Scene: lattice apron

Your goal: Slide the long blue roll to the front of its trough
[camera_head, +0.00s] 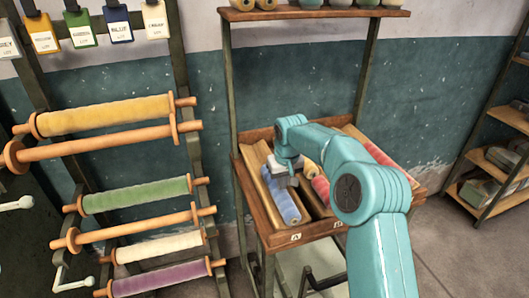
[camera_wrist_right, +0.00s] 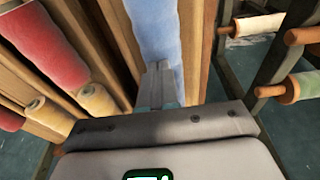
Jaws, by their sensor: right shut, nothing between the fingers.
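The long blue roll (camera_head: 284,203) lies lengthwise in a wooden trough at the left of the slanted tray (camera_head: 343,229) in the head view. Its near end is close to the tray's front board; any gap there is hard to judge. My right gripper (camera_head: 282,181) is over the roll's far part, pointing down and shut with nothing held. In the right wrist view the closed fingers (camera_wrist_right: 158,78) overlap the blue roll (camera_wrist_right: 154,28); I cannot tell whether they touch it.
Wooden dividers flank the blue roll. Red rolls (camera_head: 321,188) lie in troughs to its right, partly behind my arm. A rack of coloured rolls (camera_head: 135,194) stands left of the tray. A shelf (camera_head: 313,14) is above, and another shelf unit (camera_head: 495,160) is at the right.

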